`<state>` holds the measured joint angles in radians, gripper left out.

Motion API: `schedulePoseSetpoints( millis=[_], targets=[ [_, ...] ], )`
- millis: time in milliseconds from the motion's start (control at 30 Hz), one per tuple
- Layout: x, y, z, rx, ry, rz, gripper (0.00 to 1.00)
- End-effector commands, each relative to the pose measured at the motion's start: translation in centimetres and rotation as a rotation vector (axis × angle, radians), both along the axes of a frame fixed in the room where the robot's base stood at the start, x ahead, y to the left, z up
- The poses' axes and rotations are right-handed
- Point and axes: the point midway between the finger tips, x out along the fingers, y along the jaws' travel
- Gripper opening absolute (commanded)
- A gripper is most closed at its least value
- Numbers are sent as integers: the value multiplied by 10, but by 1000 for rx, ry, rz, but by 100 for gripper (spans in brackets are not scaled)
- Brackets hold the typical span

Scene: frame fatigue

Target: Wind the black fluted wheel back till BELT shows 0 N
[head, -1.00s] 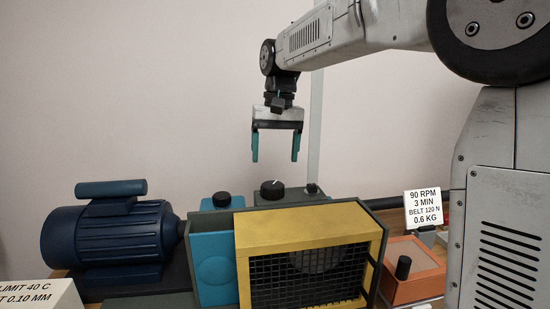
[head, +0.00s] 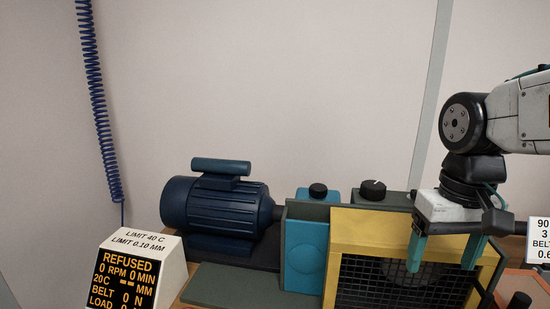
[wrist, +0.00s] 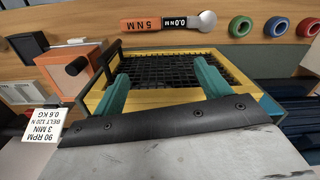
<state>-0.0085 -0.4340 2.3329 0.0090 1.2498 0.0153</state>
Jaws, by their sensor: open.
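In the head view a black knob (head: 318,190) tops a blue block, and a black knob with a white mark (head: 373,187) sits on a dark green box to its right. I cannot tell which is the fluted wheel. The display (head: 122,285) at lower left reads REFUSED, 0 RPM, 0 MIN and BELT 0 N; its lowest line is cut off. My gripper (head: 446,250) is open and empty, fingers down, in front of the yellow guard's right part. In the wrist view my gripper (wrist: 162,80) has its fingers spread over the guard's black mesh (wrist: 165,72).
A blue motor (head: 218,208) stands left of the blue block (head: 306,262). The yellow guard (head: 375,228) fills the front. An orange box (wrist: 90,72) with a black handle and a card (wrist: 62,135) reading BELT 120 N stand beside it. A coiled blue cable (head: 95,90) hangs at left.

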Motion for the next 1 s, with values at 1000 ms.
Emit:
schedulePoseSetpoints(
  millis=[1000],
  targets=[
    [-91,-5,-24,-12,-122,7,76]
  ],
)
